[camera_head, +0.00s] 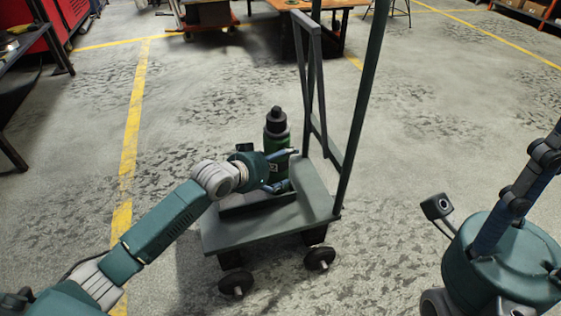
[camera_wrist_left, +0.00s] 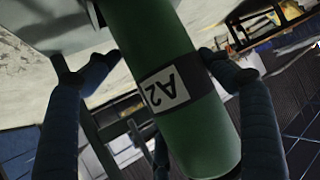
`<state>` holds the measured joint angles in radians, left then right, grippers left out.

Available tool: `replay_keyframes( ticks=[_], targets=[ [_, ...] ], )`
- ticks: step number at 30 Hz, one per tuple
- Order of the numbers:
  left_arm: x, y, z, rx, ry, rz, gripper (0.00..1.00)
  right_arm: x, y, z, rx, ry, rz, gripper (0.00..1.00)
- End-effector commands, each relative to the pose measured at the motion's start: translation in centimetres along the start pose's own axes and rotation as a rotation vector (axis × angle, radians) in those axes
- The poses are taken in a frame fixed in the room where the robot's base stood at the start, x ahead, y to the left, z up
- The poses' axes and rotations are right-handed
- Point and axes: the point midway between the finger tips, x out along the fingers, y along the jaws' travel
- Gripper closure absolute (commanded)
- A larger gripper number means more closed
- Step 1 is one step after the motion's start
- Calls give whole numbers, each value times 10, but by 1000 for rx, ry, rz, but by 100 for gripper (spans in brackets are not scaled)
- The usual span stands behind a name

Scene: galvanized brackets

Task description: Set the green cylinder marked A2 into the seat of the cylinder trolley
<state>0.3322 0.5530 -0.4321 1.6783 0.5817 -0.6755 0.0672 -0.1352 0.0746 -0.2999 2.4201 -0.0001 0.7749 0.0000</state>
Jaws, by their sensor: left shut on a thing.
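The green cylinder (camera_head: 277,142) has a black neck and cap and looks upright in the head view, over the far part of the trolley. In the left wrist view the green cylinder (camera_wrist_left: 165,75) shows its white A2 label on a dark band. My left gripper (camera_head: 283,171) is shut on it, with a finger on each side. The cylinder trolley (camera_head: 262,232) has a flat grey-green deck, a tall frame and black wheels. The cylinder's lower end and most of the seat are hidden, so I cannot tell whether it touches the deck. My right gripper (camera_head: 505,250) shows only partly, at the right edge.
The trolley's upright frame (camera_head: 362,105) rises right of the cylinder. A dark workbench (camera_head: 30,45) and red cabinet (camera_head: 70,15) stand at far left. An orange table (camera_head: 335,30) is at the back. The floor around the trolley is clear, with yellow lines.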

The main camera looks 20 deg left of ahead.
Motion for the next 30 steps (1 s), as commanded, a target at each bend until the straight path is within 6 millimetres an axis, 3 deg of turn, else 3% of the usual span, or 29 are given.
replay_keyframes(
  ticks=[1, 23, 24, 27, 30],
  targets=[
    [0, 0, -7, 3, 17, -1, 77, 1, 0, 0, 0, 3, -2, 60],
    [10, -1, 11, 3, 16, -1, 77, 3, -2, 0, -2, 15, -14, 60],
    [10, -1, 12, 3, 17, -1, 18, 4, -2, 0, -2, 17, -15, 60],
    [10, -1, 12, 2, 15, -1, 0, 6, -2, -1, -2, 23, -17, 60],
    [10, 0, 14, 2, 10, -1, 0, 6, -2, -3, -3, 28, -18, 60]
  ],
)
